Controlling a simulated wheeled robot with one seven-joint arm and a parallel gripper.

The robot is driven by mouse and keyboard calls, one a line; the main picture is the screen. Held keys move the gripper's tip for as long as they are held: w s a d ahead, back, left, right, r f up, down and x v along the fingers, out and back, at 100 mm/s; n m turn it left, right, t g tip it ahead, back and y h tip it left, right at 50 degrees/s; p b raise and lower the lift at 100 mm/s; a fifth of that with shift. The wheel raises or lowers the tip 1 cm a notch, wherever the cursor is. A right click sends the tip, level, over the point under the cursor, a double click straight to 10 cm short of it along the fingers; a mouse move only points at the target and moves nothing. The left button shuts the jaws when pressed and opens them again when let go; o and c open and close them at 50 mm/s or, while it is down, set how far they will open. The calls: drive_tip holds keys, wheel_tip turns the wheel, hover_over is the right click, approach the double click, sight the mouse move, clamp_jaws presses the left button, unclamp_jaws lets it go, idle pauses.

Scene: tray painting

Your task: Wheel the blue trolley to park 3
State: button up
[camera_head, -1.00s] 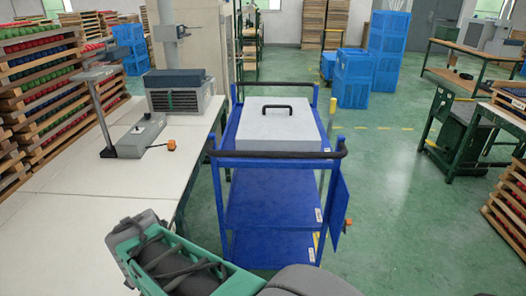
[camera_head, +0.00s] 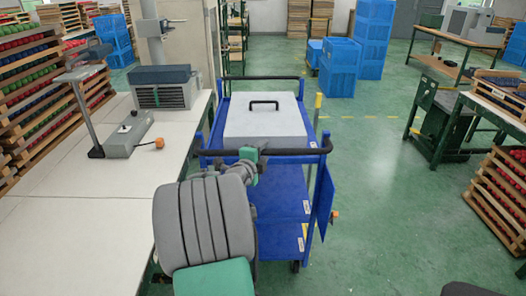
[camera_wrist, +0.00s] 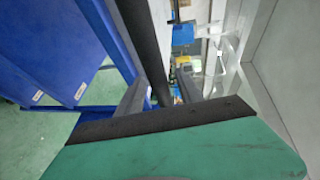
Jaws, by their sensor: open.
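The blue trolley (camera_head: 282,195) stands ahead with blue shelves and black push handles at its near and far ends. A grey box with a black handle lies on its top. My gripper (camera_head: 252,156) is at the left part of the near handle (camera_head: 300,151); my arm hides the trolley's lower left. In the wrist view, the open fingers (camera_wrist: 163,88) stand on either side of the black handle bar (camera_wrist: 143,40), with the bar running between them. Contact cannot be told. No mark for park 3 can be made out.
A long white table (camera_head: 80,200) stands close on the trolley's left. Blue crates (camera_head: 340,68) are stacked behind to the right. A green workbench (camera_head: 450,120) and a wooden rack (camera_head: 502,190) stand at the right. Green floor (camera_head: 385,215) is clear between, with yellow lines farther back.

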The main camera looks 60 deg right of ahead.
drive_tip(key=shift+c, duration=0.3)
clamp_jaws()
idle(1.1)
